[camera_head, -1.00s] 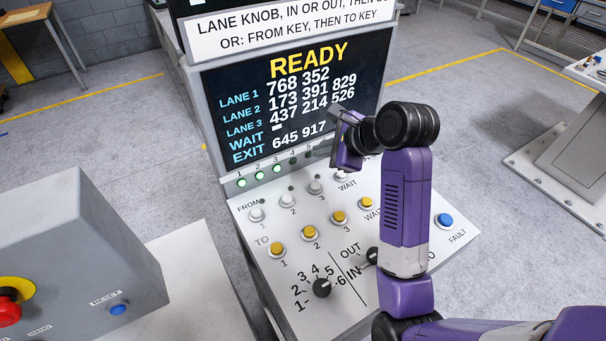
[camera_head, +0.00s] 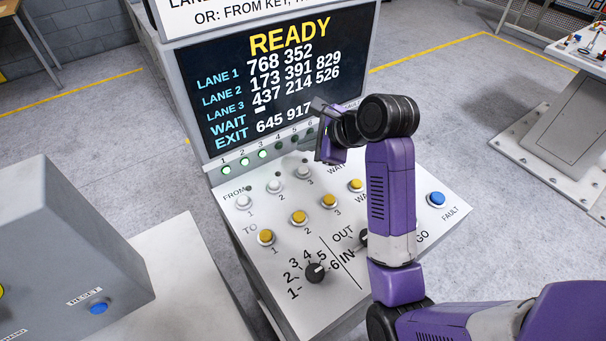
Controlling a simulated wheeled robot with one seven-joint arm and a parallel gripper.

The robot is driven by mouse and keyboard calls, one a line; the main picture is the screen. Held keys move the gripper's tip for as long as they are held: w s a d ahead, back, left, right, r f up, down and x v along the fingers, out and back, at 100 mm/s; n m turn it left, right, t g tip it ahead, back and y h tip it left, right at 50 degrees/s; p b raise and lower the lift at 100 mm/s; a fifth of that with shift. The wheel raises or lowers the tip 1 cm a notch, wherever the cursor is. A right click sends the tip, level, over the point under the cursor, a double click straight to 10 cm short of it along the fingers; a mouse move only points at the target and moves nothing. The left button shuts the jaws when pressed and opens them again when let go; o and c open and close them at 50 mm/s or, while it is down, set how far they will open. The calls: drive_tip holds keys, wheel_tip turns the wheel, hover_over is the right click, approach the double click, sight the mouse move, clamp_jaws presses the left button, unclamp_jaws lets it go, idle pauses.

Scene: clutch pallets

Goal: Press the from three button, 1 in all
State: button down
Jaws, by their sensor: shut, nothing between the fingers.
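The console's from three button (camera_head: 304,172) is a pale round button, third in the upper FROM row, above the label 3. My gripper (camera_head: 321,150) is shut and empty. It appears just above and right of that button, over the back of the panel, and partly covers the from wait button. I see no clear contact with the from three button. The from one button (camera_head: 243,202) and from two button (camera_head: 274,186) are in plain view to its left.
Yellow TO buttons (camera_head: 299,217) form the row in front. A numbered knob (camera_head: 314,272) and a blue FAULT button (camera_head: 436,199) share the panel. The screen (camera_head: 270,85) reads READY. A grey box (camera_head: 75,235) stands at left.

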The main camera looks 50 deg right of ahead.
sight(306, 171)
wheel_tip(306, 171, down, 3)
drive_tip(key=shift+r+b, duration=0.15)
drive_tip(key=shift+b, duration=0.9)
drive_tip(key=shift+f+b, duration=0.35)
drive_tip(key=shift+f, duration=0.65)
drive_tip(key=shift+f, duration=0.2)
drive_tip(key=shift+f, duration=0.2)
drive_tip(key=shift+f, duration=0.5)
idle(0.9)
drive_tip(key=shift+r, duration=0.15)
drive_tip(key=shift+r+p, duration=0.75)
drive_tip(key=shift+p, duration=0.45)
